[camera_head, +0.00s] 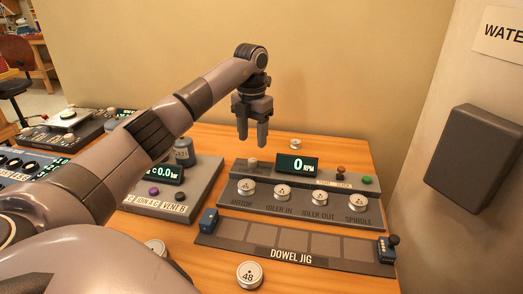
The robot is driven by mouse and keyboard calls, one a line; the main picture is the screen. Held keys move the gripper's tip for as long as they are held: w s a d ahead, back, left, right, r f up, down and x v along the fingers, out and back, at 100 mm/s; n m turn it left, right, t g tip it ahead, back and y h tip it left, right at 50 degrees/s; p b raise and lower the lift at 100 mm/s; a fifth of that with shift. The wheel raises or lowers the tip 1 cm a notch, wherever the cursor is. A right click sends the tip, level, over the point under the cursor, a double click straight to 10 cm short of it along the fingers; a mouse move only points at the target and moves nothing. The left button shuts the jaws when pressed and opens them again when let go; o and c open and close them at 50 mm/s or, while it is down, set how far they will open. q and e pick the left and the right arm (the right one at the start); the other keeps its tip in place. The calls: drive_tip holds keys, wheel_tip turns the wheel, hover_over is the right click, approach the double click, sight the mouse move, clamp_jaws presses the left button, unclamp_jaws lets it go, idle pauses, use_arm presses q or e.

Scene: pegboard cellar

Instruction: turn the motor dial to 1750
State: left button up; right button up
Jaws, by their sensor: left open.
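The motor panel (300,212) is a dark grey sloped box with a display (297,165) reading 0 RPM. Several white round parts stand in a row on it. The leftmost one (246,187) sits above a blurred label that seems to read MOTOR. The others sit above IDLER IN, IDLER OUT and SPINDLE. I cannot make out their markings. My left gripper (252,142) points down, open and empty, above and behind the left part of the panel, apart from it. My right gripper is out of view.
A dowel jig tray (310,262) lies in front of the panel, with a blue clamp (208,221) at its left. A loose white disc marked 48 (249,275) lies before it. A grey console (176,207) is at left. A dark wall box (474,160) is at right.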

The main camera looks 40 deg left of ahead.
sight(252, 160)
use_arm(q)
wheel_tip(252, 160, down, 7)
drive_tip(key=shift+s+r, duration=0.1)
drive_tip(key=shift+s, duration=0.05)
drive_tip(key=shift+c, duration=0.4)
clamp_jaws()
